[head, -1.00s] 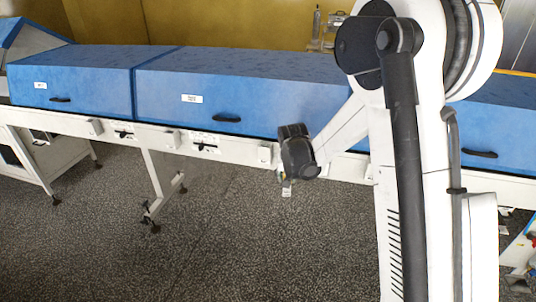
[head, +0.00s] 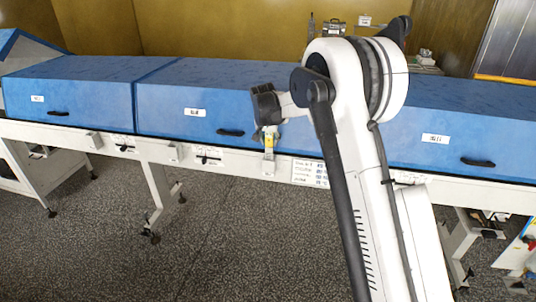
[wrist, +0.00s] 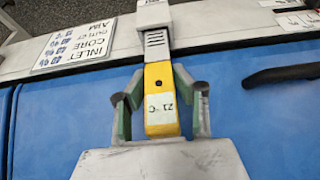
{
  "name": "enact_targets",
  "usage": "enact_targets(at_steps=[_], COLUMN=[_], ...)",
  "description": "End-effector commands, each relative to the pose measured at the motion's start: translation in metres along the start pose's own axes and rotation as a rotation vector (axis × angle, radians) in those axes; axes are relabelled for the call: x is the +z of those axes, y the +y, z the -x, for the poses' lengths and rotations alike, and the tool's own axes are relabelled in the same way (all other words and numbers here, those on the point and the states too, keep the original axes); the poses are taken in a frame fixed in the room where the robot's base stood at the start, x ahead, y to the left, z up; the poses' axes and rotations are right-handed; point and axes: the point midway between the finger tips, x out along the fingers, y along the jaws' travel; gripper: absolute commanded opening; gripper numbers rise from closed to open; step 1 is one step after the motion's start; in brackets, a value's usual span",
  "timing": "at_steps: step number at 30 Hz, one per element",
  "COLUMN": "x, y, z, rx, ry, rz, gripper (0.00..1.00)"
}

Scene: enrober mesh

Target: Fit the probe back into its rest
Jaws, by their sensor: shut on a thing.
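The probe has a yellow body (wrist: 161,98) with a small white label reading 21 °C. It also shows in the head view (head: 269,139), just below my wrist. My gripper (wrist: 160,92) is shut on the yellow body, with a green-lined finger on each side. A grey slotted piece (wrist: 156,42) continues from the yellow body to a pale block (wrist: 153,13) at the white rail, which looks like the rest. In the head view the pale block (head: 268,168) is in front of the rail. I cannot tell whether the probe is seated or only lined up there.
Blue hoods (head: 190,95) with black handles (head: 231,132) stand behind the white rail (head: 225,160). One handle (wrist: 285,74) is right of my gripper in the wrist view. A printed sign (wrist: 80,43) is on the rail to the left. The speckled floor (head: 230,240) in front is open.

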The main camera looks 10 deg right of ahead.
Motion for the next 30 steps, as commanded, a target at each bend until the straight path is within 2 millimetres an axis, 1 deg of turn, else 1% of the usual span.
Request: enact_targets(at_steps=[3,8,12,15,26,27,30], x=[0.004,0.008,0.015,0.019,0.021,0.021,0.021], y=[0.0,0.0,0.0,0.0,0.0,0.0,0.0], z=[-0.011,-0.02,-0.037,-0.046,-0.051,-0.05,-0.05], rx=[0.0,0.0,0.0,0.0,0.0,0.0,0.0], ry=[0.0,0.0,0.0,0.0,0.0,0.0,0.0], rz=[0.0,0.001,0.001,0.001,0.001,0.001,0.001], gripper=[0.0,0.0,0.0,0.0,0.0,0.29,0.43])
